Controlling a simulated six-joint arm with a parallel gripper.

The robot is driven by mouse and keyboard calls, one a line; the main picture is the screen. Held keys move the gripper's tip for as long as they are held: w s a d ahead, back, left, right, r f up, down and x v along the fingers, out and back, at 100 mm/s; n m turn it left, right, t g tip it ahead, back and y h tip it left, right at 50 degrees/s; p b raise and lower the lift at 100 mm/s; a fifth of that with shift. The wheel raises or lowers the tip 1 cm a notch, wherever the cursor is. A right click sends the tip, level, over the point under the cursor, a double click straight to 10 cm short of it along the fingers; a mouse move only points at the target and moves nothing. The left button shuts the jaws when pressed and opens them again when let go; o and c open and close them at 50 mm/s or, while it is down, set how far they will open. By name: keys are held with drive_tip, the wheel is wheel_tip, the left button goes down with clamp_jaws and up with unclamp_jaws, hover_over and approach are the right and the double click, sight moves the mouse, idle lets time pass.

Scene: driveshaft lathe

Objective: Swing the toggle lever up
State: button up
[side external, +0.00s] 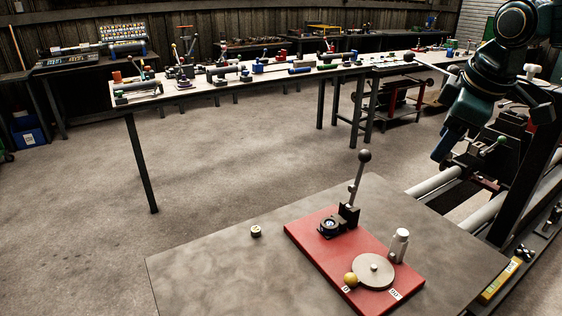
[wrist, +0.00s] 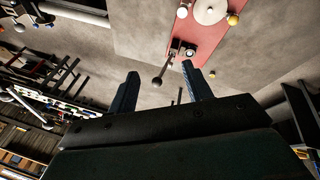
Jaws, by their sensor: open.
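The toggle lever (side external: 355,182) is a thin metal rod with a dark ball knob. It rises from a black block on a red base plate (side external: 310,227), nearly upright and leaning slightly right in the side view. In the wrist view the lever (wrist: 170,62) has its knob between the two fingertips in the picture. My gripper (side external: 441,154) is up and to the right of the lever in the side view, apart from it. In the wrist view my gripper (wrist: 160,69) has its two blue fingers spread, with nothing held.
The red plate also carries a round disc (side external: 373,270), a yellow ball (side external: 350,279), a pale cylinder (side external: 400,241) and a black ring fitting (side external: 330,228). A small round part (side external: 255,231) lies on the grey table (side external: 200,270). The lathe rails (side external: 432,182) run behind at the right.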

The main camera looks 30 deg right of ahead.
drive_tip(key=s+f+m+y, duration=0.1)
drive_tip(key=s+f+m, duration=0.1)
drive_tip(key=s, duration=0.4)
drive_tip(key=s+f+m+t, duration=0.1)
drive_tip(key=s+f+m, duration=0.1)
drive_tip(key=s, duration=0.4)
drive_tip(key=shift+s+d+f+m+t+y, duration=0.2)
drive_tip(key=shift+f+m+t+y, duration=0.1)
drive_tip(key=shift+f+y, duration=0.1)
drive_tip(key=shift+s+a+f, duration=0.15)
drive_tip(key=shift+s+f, duration=0.05)
drive_tip(key=shift+s, duration=0.15)
idle(1.7)
